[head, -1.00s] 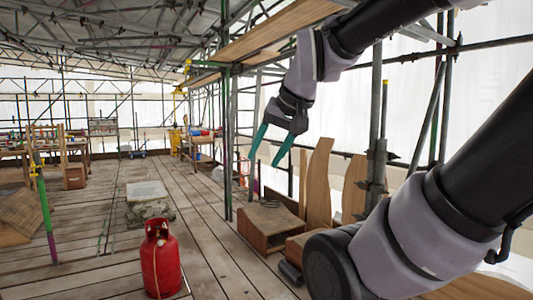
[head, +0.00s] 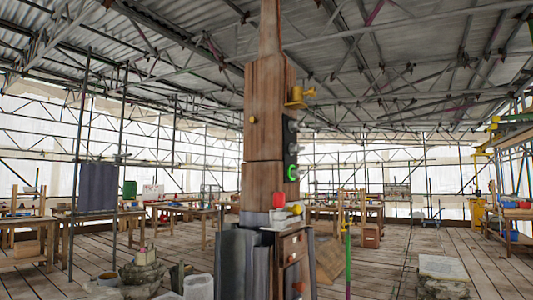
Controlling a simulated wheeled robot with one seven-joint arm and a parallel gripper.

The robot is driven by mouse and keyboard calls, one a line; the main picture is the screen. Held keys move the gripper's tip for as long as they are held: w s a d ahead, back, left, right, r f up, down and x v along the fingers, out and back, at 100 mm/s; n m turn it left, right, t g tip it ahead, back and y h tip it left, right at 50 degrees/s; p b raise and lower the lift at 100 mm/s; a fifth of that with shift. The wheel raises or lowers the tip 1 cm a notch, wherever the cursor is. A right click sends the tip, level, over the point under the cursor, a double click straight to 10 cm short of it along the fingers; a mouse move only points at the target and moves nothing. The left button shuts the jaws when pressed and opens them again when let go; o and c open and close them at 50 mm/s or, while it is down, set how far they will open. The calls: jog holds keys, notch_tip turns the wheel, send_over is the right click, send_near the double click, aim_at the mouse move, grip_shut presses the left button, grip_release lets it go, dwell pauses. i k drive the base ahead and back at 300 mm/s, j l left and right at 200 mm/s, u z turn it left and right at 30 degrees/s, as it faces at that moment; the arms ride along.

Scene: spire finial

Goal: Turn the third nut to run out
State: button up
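A tall wooden spire post (head: 264,110) stands upright in the middle of the head view. A dark plate (head: 289,150) on its right side carries several small fittings in a column, which look like nuts on studs. One of them has a bright green C-shaped ring (head: 292,172) around it. The fittings are too small to tell which is the third nut or how far each is threaded. A brass-yellow fitting (head: 299,96) sticks out higher up on the right. My gripper is not in view.
Dark metal sheeting (head: 238,262) wraps the post's base, beside a wooden box with red knobs (head: 293,262). A red block and yellow knob (head: 295,209) sit above it. Stone pieces (head: 143,270) lie at left, a slab (head: 442,268) at right. Plank floor (head: 390,265) is open at right.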

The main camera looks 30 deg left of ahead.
aim_at(292, 125)
jog(key=l+u, duration=0.15)
jog(key=u, duration=0.35)
jog(key=k+l+u, duration=0.1)
jog(key=u, duration=0.35)
jog(key=l+u, duration=0.15)
jog(key=u, duration=0.35)
jog(key=k, duration=0.05)
